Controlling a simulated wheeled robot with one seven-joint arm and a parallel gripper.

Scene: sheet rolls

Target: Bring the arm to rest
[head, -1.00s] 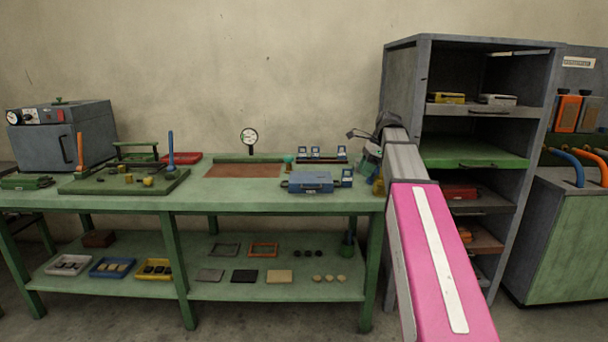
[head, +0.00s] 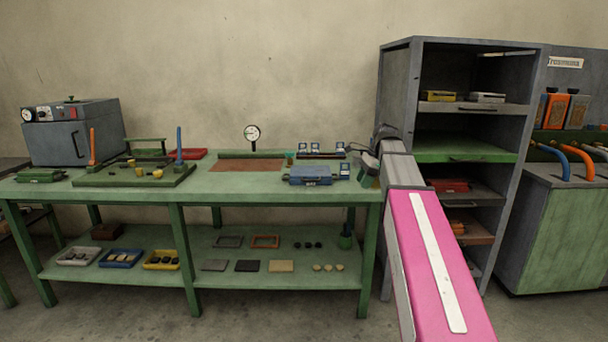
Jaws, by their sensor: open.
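My arm rises from the lower right, with a pink link and a grey link that are mine. My gripper (head: 367,174) is small in the view, at the right end of the green bench (head: 225,187), in front of the grey cabinet's left side. Its jaws are open, and I see nothing held between them. The fingertips are partly hidden by the wrist. A blue case (head: 310,176) sits on the bench just left of my gripper, apart from it.
The open grey cabinet (head: 397,95) stands right behind my arm, its shelves holding several items. A dial gauge (head: 252,133), a brown mat (head: 246,165) and a green press board (head: 132,177) are on the bench. A grey oven (head: 75,135) stands at left. Air above the bench is clear.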

